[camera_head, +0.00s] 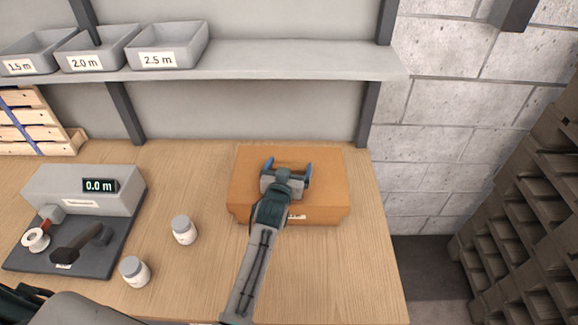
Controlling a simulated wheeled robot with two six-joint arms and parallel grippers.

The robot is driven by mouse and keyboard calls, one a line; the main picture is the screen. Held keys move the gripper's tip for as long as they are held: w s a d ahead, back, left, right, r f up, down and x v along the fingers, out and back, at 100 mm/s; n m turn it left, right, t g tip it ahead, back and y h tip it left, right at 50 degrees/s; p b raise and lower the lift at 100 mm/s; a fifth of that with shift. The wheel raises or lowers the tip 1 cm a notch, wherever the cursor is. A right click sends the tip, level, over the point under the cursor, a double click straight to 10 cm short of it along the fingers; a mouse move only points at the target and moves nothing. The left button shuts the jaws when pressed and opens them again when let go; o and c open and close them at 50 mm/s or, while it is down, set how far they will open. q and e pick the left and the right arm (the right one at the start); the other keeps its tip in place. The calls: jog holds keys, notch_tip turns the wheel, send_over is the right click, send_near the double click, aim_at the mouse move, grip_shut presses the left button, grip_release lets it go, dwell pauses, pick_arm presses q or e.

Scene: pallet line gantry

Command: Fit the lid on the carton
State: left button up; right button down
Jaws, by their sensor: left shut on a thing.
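The brown lid (330,165) lies flat at the top of the carton, near the back right of the wooden table. The carton (318,221) shows only as a thin strip below the lid's front edge, with part of a white label; the rest is hidden. I cannot tell whether the lid is fully seated. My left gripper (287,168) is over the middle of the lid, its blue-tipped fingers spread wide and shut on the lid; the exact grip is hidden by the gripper. My right gripper is out of view.
Two white jars (184,230) (135,271) stand left of the carton. A grey measuring device (85,190) reading 0.0 m sits at the left. A shelf (290,60) with grey bins (166,45) runs above the back. Table is clear right of the arm.

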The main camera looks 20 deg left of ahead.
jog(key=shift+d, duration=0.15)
pick_arm(q)
jog(key=o, duration=0.7)
jog(key=shift+o, duration=0.2)
jog(key=shift+s+r+p, duration=0.15)
jog(key=shift+s+p, duration=0.3)
jog(key=shift+p, duration=0.05)
jog(key=s+p, duration=0.1)
jog(key=s, duration=0.2)
jog(key=s+r+p, duration=0.1)
jog(key=s+p, duration=0.3)
jog(key=s, duration=0.1)
jog(key=shift+s+d+r, duration=0.25)
jog(key=shift+s+d, duration=0.05)
jog(key=shift+d, duration=0.1)
jog(key=shift+s+f+p, duration=0.1)
jog(key=shift+s+p, duration=0.2)
jog(key=shift+s, duration=0.3)
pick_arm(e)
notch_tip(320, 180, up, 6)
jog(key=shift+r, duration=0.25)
